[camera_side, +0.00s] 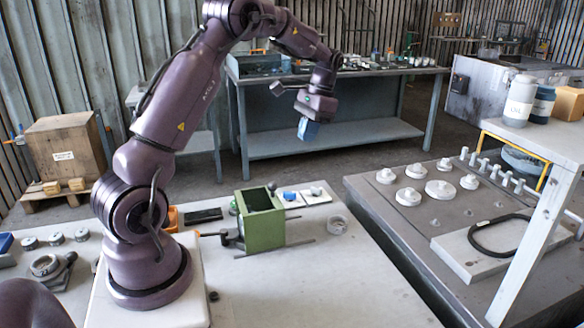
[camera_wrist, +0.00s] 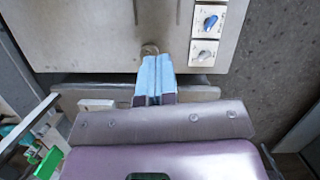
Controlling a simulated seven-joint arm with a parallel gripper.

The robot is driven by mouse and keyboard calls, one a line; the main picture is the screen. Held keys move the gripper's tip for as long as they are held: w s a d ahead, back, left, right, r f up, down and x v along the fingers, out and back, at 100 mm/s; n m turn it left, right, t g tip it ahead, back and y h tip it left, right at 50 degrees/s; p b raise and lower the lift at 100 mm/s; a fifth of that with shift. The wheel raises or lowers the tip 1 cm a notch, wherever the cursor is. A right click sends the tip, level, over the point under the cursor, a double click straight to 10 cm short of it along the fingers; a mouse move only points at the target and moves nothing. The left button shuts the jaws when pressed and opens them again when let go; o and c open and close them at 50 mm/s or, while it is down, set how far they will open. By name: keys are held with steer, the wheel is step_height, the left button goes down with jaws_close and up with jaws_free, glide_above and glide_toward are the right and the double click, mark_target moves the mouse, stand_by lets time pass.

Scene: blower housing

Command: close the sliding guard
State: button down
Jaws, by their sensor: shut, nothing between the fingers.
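A green box-shaped housing (camera_side: 262,225) with an open top stands on the light table in the side view. Thin rods stick out low beside it. A dark block (camera_side: 231,238) with a rod lies at its left side; I cannot tell whether this is the sliding guard. My gripper (camera_side: 309,129) is high above and beyond the housing, well apart from it, pointing down. In the wrist view its blue fingers (camera_wrist: 155,82) are together with nothing between them. The housing cannot be made out in the wrist view.
Two small plates with knobs, one blue (camera_side: 290,196) and one white (camera_side: 315,191), lie behind the housing. The table front (camera_side: 330,290) is bare. A grey platform (camera_side: 400,220) with several pale round parts stands at right.

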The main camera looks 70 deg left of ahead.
steer(key=s+d+f, duration=0.1)
steer(key=s+f, duration=0.5)
steer(key=f, duration=0.3)
steer(key=shift+s, duration=0.2)
steer(key=shift+s+d, duration=0.1)
steer(key=shift+s, duration=1.55)
